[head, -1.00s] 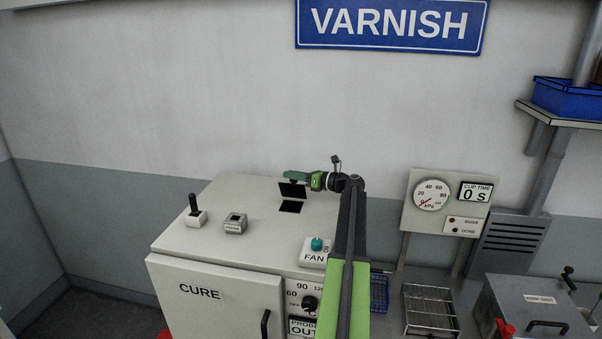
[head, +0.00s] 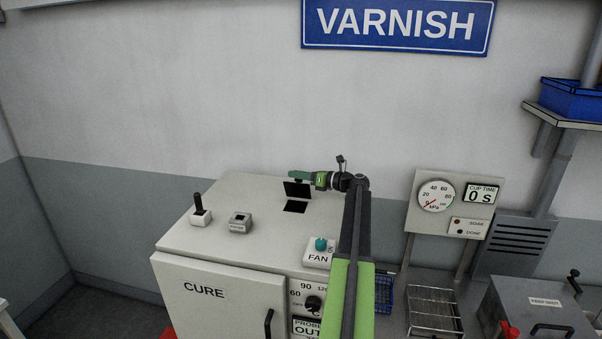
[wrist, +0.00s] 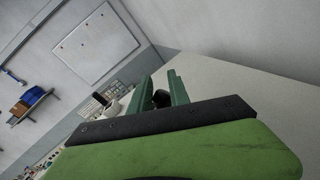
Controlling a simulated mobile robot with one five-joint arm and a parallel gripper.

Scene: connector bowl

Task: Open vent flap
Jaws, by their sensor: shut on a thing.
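The vent flap (head: 297,189) is a dark plate standing raised at the far edge of a dark square opening (head: 295,207) in the top of the pale CURE cabinet. My gripper (head: 300,178) is at the flap's upper edge, reaching in from the right. In the wrist view, a dark knob (wrist: 161,98) sits between the two green fingers, and my gripper is shut on it. Where the knob joins the flap is hidden.
On the cabinet top (head: 255,215) stand a black lever (head: 199,208), a small grey box (head: 238,222) and a FAN switch with a teal knob (head: 320,246). A gauge panel (head: 455,200) and a wire rack (head: 433,310) are to the right. The wall is close behind.

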